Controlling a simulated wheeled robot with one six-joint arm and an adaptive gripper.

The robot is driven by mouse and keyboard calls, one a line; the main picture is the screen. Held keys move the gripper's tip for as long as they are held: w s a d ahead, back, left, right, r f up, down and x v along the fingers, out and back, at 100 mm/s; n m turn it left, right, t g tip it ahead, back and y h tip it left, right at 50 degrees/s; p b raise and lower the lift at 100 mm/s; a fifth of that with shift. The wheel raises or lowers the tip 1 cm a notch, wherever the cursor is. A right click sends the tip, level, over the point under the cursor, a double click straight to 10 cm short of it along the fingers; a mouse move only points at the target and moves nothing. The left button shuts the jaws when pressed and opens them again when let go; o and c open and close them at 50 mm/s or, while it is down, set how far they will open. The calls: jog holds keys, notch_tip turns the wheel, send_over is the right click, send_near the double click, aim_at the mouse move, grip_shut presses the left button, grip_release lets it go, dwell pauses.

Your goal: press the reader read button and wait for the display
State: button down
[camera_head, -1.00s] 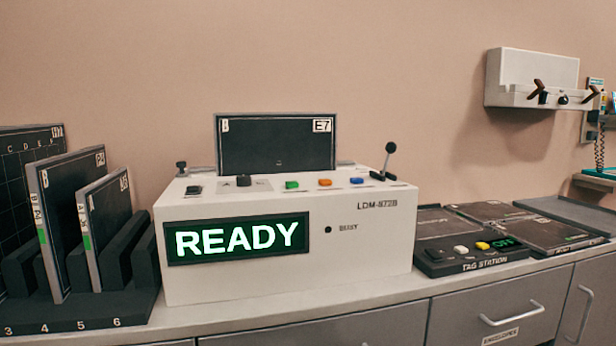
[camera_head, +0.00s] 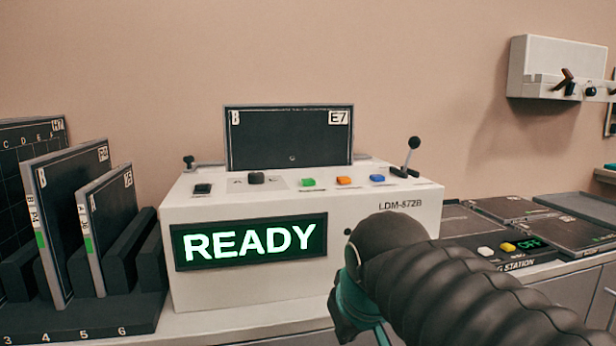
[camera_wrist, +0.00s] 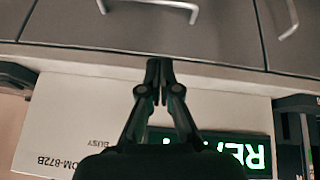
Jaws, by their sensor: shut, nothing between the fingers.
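The reader (camera_head: 345,226) is a white box marked LDM-872B on the counter. Its display (camera_head: 250,241) is lit and reads READY in green. On its sloped top are a green button (camera_head: 308,183), an orange button (camera_head: 345,181), a blue button (camera_head: 377,178) and dark controls; their small labels are unreadable. A dark cassette marked E7 (camera_head: 290,138) stands upright at its back. My gripper (camera_wrist: 160,62) shows upside-down in the wrist view, its fingers together and empty, in front of the reader's face. In the head view my arm covers the reader's lower right front.
A rack (camera_head: 130,312) with upright dark cassettes stands at the left. A black lever (camera_head: 409,158) rises at the reader's right end. The tag station (camera_head: 515,264) and flat dark plates lie to the right. Drawers with handles (camera_wrist: 165,5) are below the counter.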

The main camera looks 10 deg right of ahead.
jog(key=w+r+n+t+h+p, duration=0.1)
jog(key=w+r+n, duration=0.1)
jog(key=w+r, duration=0.9)
jog(key=w+r+n+t+h+p, duration=0.1)
jog(key=w+r+p, duration=0.1)
jog(key=w+r, duration=0.9)
notch_tip(320, 180, up, 8)
jog(key=shift+w+a+f+n, duration=0.1)
jog(key=shift+w+a+n, duration=0.1)
jog(key=shift+a+n, duration=0.2)
jog(key=b, duration=0.2)
send_over(307, 181)
notch_tip(307, 181, down, 8)
jog(key=shift+w+r, duration=0.15)
jog(key=shift+r, duration=0.1)
jog(key=shift+f+b, duration=0.65)
jog(key=shift+b, duration=0.05)
jog(key=shift+f, duration=0.2)
jog(key=shift+f, duration=0.25)
jog(key=shift+f+b, duration=0.5)
jog(key=shift+b, duration=0.05)
jog(key=shift+r, duration=0.15)
jog(key=shift+r+p, duration=0.8)
jog(key=shift+p, duration=0.15)
